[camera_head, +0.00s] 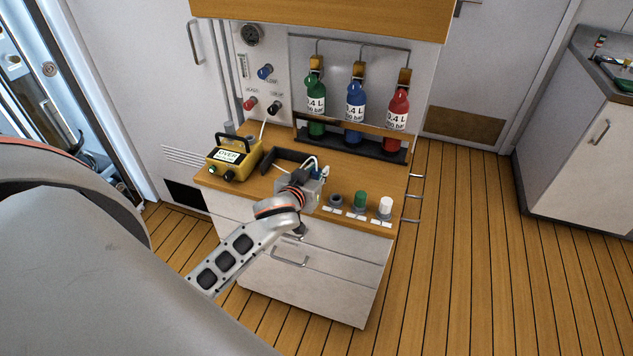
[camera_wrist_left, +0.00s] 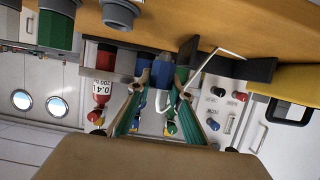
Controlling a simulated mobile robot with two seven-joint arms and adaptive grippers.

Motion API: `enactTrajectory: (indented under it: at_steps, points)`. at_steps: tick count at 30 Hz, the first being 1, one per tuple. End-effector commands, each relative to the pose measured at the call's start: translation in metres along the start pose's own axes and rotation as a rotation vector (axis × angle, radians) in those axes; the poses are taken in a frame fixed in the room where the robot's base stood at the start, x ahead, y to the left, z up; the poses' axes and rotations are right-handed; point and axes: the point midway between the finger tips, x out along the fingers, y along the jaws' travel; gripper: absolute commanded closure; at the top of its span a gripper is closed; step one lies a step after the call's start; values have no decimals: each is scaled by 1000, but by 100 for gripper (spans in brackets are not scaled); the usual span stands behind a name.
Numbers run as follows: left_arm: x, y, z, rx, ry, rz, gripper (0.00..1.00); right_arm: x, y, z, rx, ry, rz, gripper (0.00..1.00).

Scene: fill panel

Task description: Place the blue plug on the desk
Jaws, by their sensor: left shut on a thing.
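My left gripper (camera_head: 318,180) is over the front middle of the wooden desk (camera_head: 352,178). In the left wrist view the left gripper (camera_wrist_left: 166,76) is shut on the blue plug (camera_wrist_left: 163,70), which sits between its two fingertips. In the head view the plug is mostly hidden by the gripper, so its height above the desk is hard to tell. A thin white hose (camera_wrist_left: 228,52) shows by the gripper. My right gripper is in neither view.
On the desk's front right are a grey holder (camera_head: 336,200), a green plug (camera_head: 360,199) and a white plug (camera_head: 385,206). A yellow meter (camera_head: 233,158) stands at the left. Green (camera_head: 316,105), blue (camera_head: 355,105) and red (camera_head: 397,112) bottles stand in the rack behind.

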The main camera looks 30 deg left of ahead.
Motion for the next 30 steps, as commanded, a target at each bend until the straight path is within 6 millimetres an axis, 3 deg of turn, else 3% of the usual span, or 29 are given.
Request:
enactTrajectory:
  at_steps: [1, 6, 19, 20, 30]
  points:
    - [4, -1, 11, 3, -5, -2, 98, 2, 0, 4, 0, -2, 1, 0]
    - [10, 0, 29, 2, -2, 0, 98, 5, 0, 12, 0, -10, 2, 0]
    - [12, 0, 34, 1, -2, -1, 98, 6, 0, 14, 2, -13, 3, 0]
    - [12, 0, 33, 1, -2, -1, 73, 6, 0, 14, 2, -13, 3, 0]
    - [11, 0, 32, 2, -1, -1, 73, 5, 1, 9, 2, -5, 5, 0]
